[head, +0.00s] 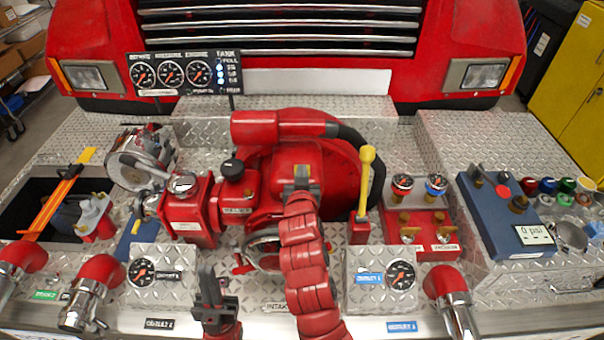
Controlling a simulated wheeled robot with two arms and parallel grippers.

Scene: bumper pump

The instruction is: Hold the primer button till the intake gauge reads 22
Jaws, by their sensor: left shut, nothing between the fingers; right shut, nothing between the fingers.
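The intake gauge (143,75) is the leftmost dial on the black panel at the upper left; its needle is too small to read. A black round knob (233,167) tops a red block with a small label (238,211) that I cannot read; I cannot tell if it is the primer button. My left gripper (209,283) is shut and empty at the lower middle, in front of the red pump body (270,165) and apart from the knob. My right gripper (301,174) is shut and reaches over the pump, to the right of the knob; its contact is unclear.
A yellow lever (366,175) stands right of my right arm. Two small gauges (403,184) top a red block. A blue box (505,215) with a 0 psi display (534,235) is at the right. Outlet gauges (142,271) and red pipe elbows (95,280) line the front.

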